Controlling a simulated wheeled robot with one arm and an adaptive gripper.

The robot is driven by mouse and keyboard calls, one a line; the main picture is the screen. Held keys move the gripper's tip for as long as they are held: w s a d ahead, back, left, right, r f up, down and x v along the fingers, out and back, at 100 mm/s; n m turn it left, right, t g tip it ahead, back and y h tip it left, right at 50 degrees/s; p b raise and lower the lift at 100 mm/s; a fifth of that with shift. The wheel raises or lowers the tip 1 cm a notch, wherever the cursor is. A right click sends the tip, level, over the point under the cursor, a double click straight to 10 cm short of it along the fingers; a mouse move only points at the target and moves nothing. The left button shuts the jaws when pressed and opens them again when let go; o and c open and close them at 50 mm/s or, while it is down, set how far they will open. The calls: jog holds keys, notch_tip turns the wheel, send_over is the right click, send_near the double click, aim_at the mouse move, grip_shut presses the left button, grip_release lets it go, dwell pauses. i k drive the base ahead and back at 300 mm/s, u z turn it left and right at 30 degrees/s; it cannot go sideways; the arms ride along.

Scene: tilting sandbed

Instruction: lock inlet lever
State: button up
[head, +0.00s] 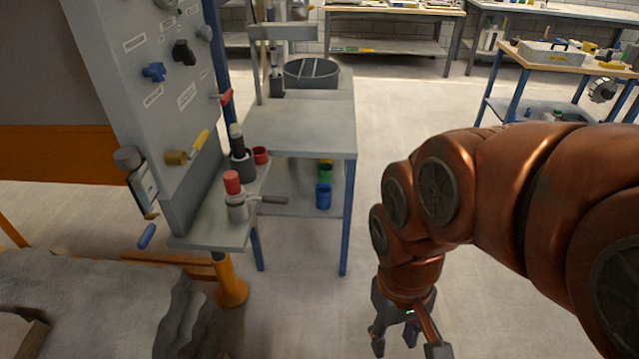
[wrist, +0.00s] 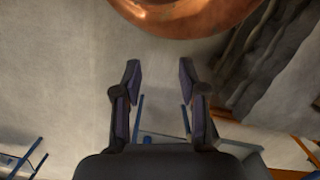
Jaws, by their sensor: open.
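A grey control panel (head: 150,90) stands at the left in the head view. It carries a yellow-handled lever (head: 190,148), a red-handled lever (head: 223,97) and, low down, a blue handle (head: 147,236). The labels are too small to read, so I cannot tell which is the inlet lever. My gripper (head: 408,343) is low at the bottom right, open and empty, well apart from all of them. In the wrist view its fingers (wrist: 160,75) are spread over bare floor.
The shelf (head: 205,225) and a grey table (head: 305,125) with blue legs stand between the panel and my arm. A rocky sandbed (head: 90,300) fills the lower left. Clear floor (head: 320,300) lies between the table and my gripper. Workbenches stand at the back.

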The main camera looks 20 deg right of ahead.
aim_at(269, 200)
jog(key=z, duration=0.1)
jog(key=i, duration=0.15)
jog(key=u, duration=0.5)
jog(key=k, duration=0.5)
jog(key=u, duration=1.15)
jog(key=i, duration=0.7)
jog(key=z, duration=0.8)
